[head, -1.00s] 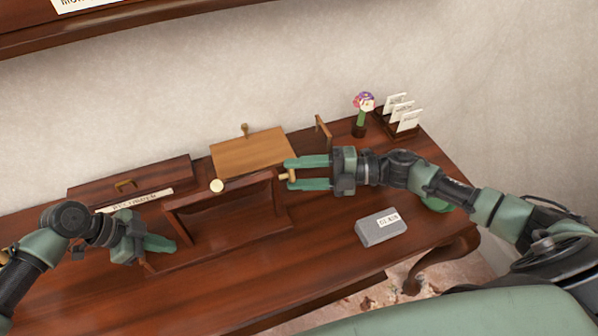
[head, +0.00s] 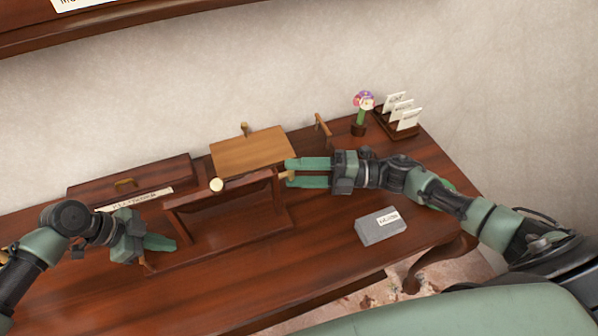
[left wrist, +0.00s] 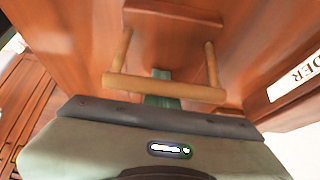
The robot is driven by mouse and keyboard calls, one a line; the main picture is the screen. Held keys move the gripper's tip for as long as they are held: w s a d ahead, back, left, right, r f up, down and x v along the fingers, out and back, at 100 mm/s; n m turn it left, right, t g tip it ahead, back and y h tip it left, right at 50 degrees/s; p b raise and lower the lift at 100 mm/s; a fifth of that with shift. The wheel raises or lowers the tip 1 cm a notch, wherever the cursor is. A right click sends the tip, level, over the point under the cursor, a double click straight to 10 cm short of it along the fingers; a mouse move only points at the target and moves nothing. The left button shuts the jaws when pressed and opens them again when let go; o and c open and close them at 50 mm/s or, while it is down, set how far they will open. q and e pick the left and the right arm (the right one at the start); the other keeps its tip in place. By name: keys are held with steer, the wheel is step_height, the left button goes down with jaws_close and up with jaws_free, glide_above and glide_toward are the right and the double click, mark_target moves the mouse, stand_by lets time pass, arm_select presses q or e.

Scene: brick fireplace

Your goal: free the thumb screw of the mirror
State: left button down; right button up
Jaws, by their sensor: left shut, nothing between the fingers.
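The mirror (head: 222,181) is a dark wooden frame on a stand on the desk. A round cream disc (head: 217,185) shows at its upper left edge. The small brass-coloured thumb screw (head: 288,176) is at the mirror's right side. My right gripper (head: 289,173) is open, its green fingers pointing left, with the screw between or just at the tips; contact cannot be told. My left gripper (head: 174,245) is shut and empty, low by the mirror's left front. In the left wrist view, its green fingertips (left wrist: 160,90) overlap a wooden bar handle (left wrist: 165,88) on a reddish panel.
A grey labelled block (head: 375,229) lies on the right of the desk (head: 320,235). A light wooden box (head: 250,150) and a dark box (head: 130,180) stand behind the mirror. A flower (head: 363,105) and a card holder (head: 400,120) are at the back right.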

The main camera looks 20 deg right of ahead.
arm_select(q)
steer(key=shift+s+a+f, duration=0.1)
steer(key=shift+f, duration=0.15)
arm_select(e)
steer(key=o, duration=0.3)
steer(key=shift+d, duration=0.1)
steer(key=v, duration=1.2)
arm_select(q)
steer(key=shift+r+p, duration=0.7)
steer(key=shift+r, duration=0.15)
steer(key=r+p, duration=0.1)
steer(key=r, duration=0.1)
steer(key=r+p, duration=0.2)
steer(key=shift+w+r, duration=0.2)
steer(key=shift+r, duration=0.15)
arm_select(e)
step_height(320, 180, up, 5)
steer(key=shift+f, duration=0.15)
